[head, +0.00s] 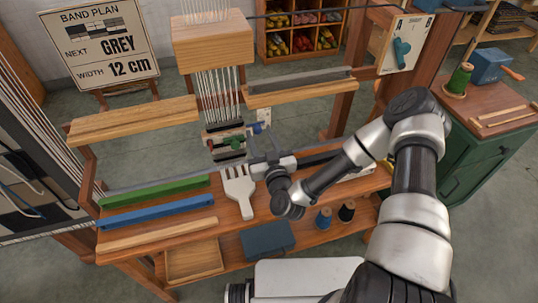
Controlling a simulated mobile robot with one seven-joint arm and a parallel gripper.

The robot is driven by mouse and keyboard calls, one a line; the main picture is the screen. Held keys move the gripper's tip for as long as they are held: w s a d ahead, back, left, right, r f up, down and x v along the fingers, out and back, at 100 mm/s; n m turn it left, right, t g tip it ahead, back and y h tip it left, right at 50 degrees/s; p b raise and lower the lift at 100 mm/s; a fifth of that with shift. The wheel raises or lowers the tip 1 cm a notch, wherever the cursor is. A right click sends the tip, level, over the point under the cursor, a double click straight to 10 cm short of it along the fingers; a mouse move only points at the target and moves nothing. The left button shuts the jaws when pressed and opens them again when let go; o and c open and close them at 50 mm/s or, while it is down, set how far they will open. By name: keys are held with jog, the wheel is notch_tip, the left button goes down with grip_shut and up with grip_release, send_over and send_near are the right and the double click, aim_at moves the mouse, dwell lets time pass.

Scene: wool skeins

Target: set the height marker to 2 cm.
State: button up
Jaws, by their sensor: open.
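My arm reaches in from the lower right. My gripper (262,146) is open above the back of the wooden bench, with its fingers pointing away from me. Just beyond it, at the lower end of the white warp threads (218,95), is a small assembly with a green piece (230,142), a reddish block and a pale upright part with blue. I cannot tell whether the gripper touches any of it. A pale board (405,30) with a teal piece (401,54) is on the right post. No marker scale is readable, so I cannot tell which part is the height marker.
A white comb-like tool (239,190) lies left of my gripper. Green (150,191), blue (155,213) and wooden bars (155,235) lie on the bench's left. Spools (347,210) stand on the lower shelf. A green cabinet (475,165) is at right.

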jog(key=v, duration=1.6)
jog(key=shift+s, duration=0.15)
jog(key=w+d+r+n+g+y, duration=0.1)
jog(key=w+n+g, duration=0.5)
jog(key=w+n, duration=0.1)
jog(key=d+r+m+g+h, duration=0.3)
jog(key=d+r+h, duration=0.2)
jog(key=d+r, duration=0.5)
jog(key=s+r+m+g+h, duration=0.1)
jog(key=s+r+m+g, duration=0.4)
jog(key=s+r, duration=1.35)
notch_tip(320, 180, up, 13)
jog(key=s+m+t+p, duration=0.2)
jog(key=p, duration=1.1)
jog(key=shift+p, duration=0.3)
